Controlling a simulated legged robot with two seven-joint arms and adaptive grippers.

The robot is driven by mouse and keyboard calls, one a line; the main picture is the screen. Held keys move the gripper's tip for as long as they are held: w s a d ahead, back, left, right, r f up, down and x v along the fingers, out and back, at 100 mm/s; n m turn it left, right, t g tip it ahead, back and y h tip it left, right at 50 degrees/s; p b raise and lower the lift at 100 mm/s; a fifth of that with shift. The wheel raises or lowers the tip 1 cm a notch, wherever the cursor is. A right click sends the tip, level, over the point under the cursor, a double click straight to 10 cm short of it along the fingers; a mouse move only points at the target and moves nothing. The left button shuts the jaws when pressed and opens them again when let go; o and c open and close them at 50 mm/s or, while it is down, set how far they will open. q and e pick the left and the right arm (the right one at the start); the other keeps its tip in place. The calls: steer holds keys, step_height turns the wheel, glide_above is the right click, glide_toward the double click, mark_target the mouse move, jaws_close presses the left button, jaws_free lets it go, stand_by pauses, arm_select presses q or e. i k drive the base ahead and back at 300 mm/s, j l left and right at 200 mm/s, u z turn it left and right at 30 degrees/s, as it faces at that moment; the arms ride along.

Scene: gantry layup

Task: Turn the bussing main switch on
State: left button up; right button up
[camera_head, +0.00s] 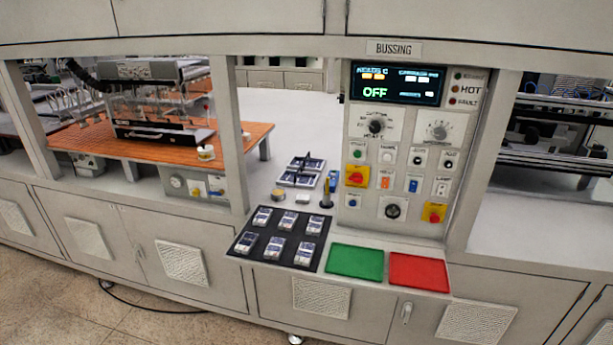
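The bussing control panel (400,180) stands upright right of centre in the head view, under a sign (393,49) reading BUSSING. Its dark display (397,84) shows OFF in green. A red rotary switch on a yellow plate (356,176) sits at the panel's left side. Another red and yellow switch (434,213) sits at the lower right. A black rotary knob (393,211) is between them at the bottom. I cannot read the small labels, so I cannot tell which one is the main switch. Neither of my grippers is in view.
A black mat (270,262) with several small devices lies on the ledge before the panel. A green tray (355,262) and a red tray (419,272) lie beside it. Posts (231,135) flank the openings. An orange work surface (75,139) with machinery is at left.

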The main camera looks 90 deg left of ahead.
mark_target(358, 178)
steer(key=u, duration=2.55)
